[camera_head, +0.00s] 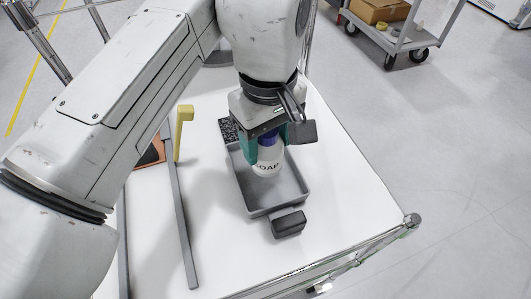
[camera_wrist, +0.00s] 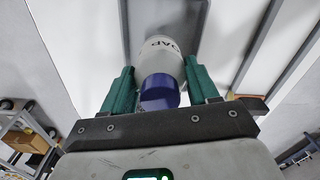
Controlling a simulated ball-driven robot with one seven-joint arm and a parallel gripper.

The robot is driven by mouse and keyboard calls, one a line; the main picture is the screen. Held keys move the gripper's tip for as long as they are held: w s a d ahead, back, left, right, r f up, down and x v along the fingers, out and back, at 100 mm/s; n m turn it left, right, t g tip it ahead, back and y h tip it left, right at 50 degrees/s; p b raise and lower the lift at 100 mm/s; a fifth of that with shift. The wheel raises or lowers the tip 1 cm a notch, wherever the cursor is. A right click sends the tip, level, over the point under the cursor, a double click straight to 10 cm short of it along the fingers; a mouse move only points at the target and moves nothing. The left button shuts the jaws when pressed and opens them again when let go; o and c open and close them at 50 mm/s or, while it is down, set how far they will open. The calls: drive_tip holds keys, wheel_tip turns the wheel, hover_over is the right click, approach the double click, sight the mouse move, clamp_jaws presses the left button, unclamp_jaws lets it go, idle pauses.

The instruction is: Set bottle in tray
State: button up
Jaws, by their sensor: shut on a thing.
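A white bottle (camera_head: 268,158) with a blue cap and dark lettering is upright between the fingers of my gripper (camera_head: 266,150). The teal fingers are shut on it near its cap, one on each side. The bottle is over the grey tray (camera_head: 278,201), within its walls as the head view shows it. Whether its base touches the tray floor cannot be told. In the wrist view the bottle (camera_wrist: 164,58) shows between the fingertips of my gripper (camera_wrist: 159,74), its blue cap towards the camera. The tray (camera_wrist: 128,25) shows behind it.
A dark block (camera_head: 289,223) sits at the tray's near end. Left of the tray are a grey rail (camera_head: 181,220) and a yellow upright piece (camera_head: 182,132). The white tabletop (camera_head: 335,175) is clear right of the tray. A cart (camera_head: 405,35) stands on the floor beyond.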

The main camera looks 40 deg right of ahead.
sight(266, 152)
drive_tip(key=shift+w+f+b, duration=0.15)
drive_tip(key=shift+f+b, duration=0.65)
drive_tip(key=shift+f, duration=0.1)
drive_tip(key=shift+w+f+b, duration=0.1)
drive_tip(key=shift+f+b, duration=0.7)
drive_tip(key=shift+f, duration=0.1)
drive_tip(key=shift+f, duration=0.2)
drive_tip(key=o, duration=1.1)
drive_tip(key=shift+r, duration=0.1)
wheel_tip(266, 152, up, 12)
drive_tip(key=p, duration=1.1)
